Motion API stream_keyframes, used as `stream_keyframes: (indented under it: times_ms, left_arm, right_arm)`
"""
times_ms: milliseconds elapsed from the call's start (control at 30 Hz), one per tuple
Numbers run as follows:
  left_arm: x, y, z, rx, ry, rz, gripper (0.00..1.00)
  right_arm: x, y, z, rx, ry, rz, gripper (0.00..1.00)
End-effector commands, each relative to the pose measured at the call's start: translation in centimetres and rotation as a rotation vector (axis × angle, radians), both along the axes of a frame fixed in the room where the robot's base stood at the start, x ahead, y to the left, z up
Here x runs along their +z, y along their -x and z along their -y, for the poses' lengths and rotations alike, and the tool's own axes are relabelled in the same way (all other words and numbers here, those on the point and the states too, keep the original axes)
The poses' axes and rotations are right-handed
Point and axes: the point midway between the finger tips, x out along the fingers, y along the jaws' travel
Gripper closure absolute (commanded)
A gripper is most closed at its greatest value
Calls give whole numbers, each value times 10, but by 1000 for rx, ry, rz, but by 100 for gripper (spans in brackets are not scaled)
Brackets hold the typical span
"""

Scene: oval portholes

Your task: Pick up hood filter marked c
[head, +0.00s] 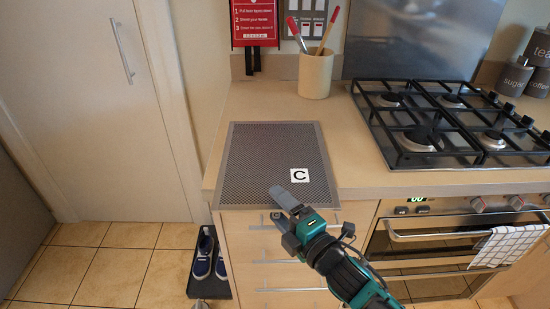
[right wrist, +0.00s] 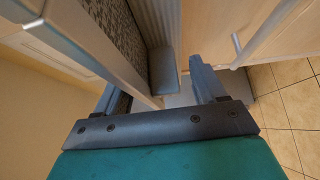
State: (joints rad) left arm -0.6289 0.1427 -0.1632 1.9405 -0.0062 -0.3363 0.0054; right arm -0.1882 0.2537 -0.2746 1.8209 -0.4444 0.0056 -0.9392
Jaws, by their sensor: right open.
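The hood filter marked C (head: 250,160) is a flat grey mesh panel with a metal rim and a white label with a black C. It lies on the left end of the beige counter, reaching its front edge. My right gripper (head: 270,204) is open at the filter's front edge. One finger overlaps the filter in the picture and the other shows lower, in front of the drawers. In the right wrist view the open jaws (right wrist: 158,92) show close to a mesh surface and pale edges. I cannot tell whether they touch the filter. My left gripper is out of view.
A gas hob (head: 440,125) stands right of the filter, above an oven (head: 430,240) with a hanging towel (head: 497,246). A utensil pot (head: 315,75) is behind. Drawers (head: 285,270) are below. Shoes (head: 207,255) sit on a floor tray at the left.

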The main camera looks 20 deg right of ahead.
Motion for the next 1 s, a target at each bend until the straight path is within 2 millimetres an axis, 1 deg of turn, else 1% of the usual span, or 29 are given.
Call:
stream_keyframes:
  times_ms: [33, 133, 400, 1000]
  left_arm:
    - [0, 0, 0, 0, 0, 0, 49]
    - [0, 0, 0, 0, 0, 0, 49]
    - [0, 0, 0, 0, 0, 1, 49]
    - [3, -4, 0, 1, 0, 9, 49]
  right_arm:
    - [1, -6, -2, 0, 0, 1, 30]
    - [0, -12, -4, -1, 0, 0, 30]
    - [0, -13, -5, 0, -1, -1, 31]
    - [0, -13, -5, 0, -1, -1, 88]
